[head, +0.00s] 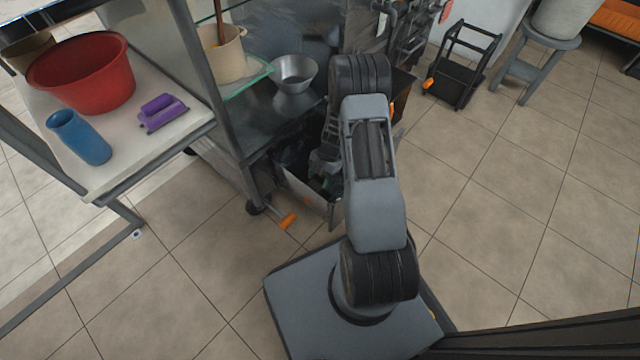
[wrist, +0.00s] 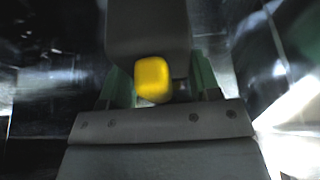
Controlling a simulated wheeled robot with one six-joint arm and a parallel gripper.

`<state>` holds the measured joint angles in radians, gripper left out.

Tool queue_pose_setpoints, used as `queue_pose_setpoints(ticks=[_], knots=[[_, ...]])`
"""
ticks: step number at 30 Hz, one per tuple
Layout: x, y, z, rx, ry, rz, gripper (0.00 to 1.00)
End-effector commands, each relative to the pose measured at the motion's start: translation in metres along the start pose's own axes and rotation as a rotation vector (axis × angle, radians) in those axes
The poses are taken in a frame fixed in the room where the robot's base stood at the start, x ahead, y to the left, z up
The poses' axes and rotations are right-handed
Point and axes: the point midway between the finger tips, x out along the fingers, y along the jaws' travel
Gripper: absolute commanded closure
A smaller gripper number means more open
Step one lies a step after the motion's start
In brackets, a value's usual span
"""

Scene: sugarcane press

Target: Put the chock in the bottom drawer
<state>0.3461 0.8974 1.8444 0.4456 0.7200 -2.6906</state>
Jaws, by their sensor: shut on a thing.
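In the wrist view a small yellow block (wrist: 153,78), which looks like the chock, sits between the green-sided fingers of my gripper (wrist: 160,88). My gripper is shut on it. In the head view my gripper (head: 325,160) reaches down at the open bottom drawer (head: 318,203), under the dark bench. The drawer is pulled out and dark inside. My arm hides much of the drawer's right side, and the chock cannot be made out in the head view.
A metal bowl (head: 294,73) stands on the dark bench above the drawer. An orange handle (head: 288,221) sticks out low, left of the drawer. A white table (head: 110,185) at left holds a red basin (head: 82,72), a blue cup (head: 79,137) and a purple object (head: 162,113).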

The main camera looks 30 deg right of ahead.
Motion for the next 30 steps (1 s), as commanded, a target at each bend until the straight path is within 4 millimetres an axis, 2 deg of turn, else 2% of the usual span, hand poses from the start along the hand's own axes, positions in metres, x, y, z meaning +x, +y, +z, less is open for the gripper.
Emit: queue_pose_setpoints(ticks=[8,21,22,29,30], knots=[[0.032,0.0,0.013,0.001,0.002,-0.001,0.81],[0.036,0.0,0.015,0.001,0.0,0.0,0.81],[0.035,0.0,0.014,0.001,0.0,0.0,0.4],[0.034,0.0,0.014,0.001,0.001,0.0,0.18],[0.034,0.0,0.014,0.001,0.001,0.0,0.17]])
